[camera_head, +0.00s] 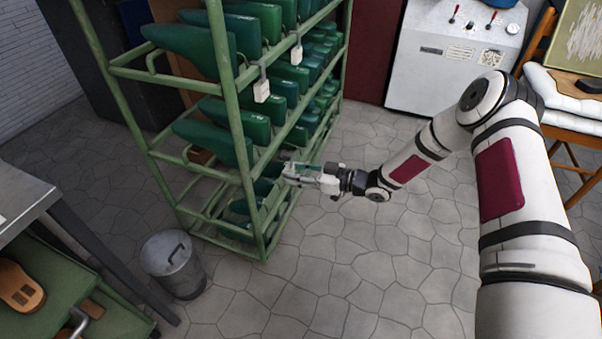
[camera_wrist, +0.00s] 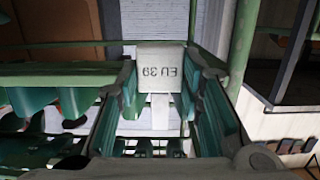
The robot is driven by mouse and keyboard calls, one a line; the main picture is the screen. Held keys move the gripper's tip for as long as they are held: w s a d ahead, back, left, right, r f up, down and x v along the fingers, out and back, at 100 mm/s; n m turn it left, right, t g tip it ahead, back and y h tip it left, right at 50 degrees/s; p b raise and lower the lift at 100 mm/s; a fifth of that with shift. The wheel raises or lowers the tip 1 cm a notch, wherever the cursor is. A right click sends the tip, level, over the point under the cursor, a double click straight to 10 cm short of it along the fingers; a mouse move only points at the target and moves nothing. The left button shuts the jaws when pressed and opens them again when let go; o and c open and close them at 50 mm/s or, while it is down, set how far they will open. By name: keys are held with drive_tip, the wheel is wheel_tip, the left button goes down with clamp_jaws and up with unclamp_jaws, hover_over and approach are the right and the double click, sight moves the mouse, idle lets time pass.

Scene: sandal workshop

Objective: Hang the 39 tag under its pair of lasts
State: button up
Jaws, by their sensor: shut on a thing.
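The white tag (camera_wrist: 160,58), marked EU 39 and appearing upside down in the wrist view, is between the fingertips of my gripper (camera_wrist: 163,82). In the head view my gripper (camera_head: 292,172) is beside the front right post of the green rack, at the height of its lower shelves. Green lasts (camera_head: 252,128) stand in rows on the rack. Two white tags hang on the rack, one lower (camera_head: 262,90) and one farther along (camera_head: 297,53). I cannot read sizes on the lasts or on these tags.
The green rack (camera_head: 222,68) has posts and rails close to my gripper. A grey lidded bin (camera_head: 173,264) stands in front of it. A metal table (camera_head: 30,195) is at left, a white machine (camera_head: 450,60) at the back. The stone floor right of the rack is clear.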

drive_tip(key=r+b+x, duration=0.1)
drive_tip(key=x, duration=0.5)
drive_tip(key=shift+a+f, duration=0.2)
drive_tip(key=shift+f, duration=0.35)
idle(0.4)
drive_tip(key=shift+w, duration=0.1)
drive_tip(key=o, duration=1.1)
drive_tip(key=shift+o, duration=0.2)
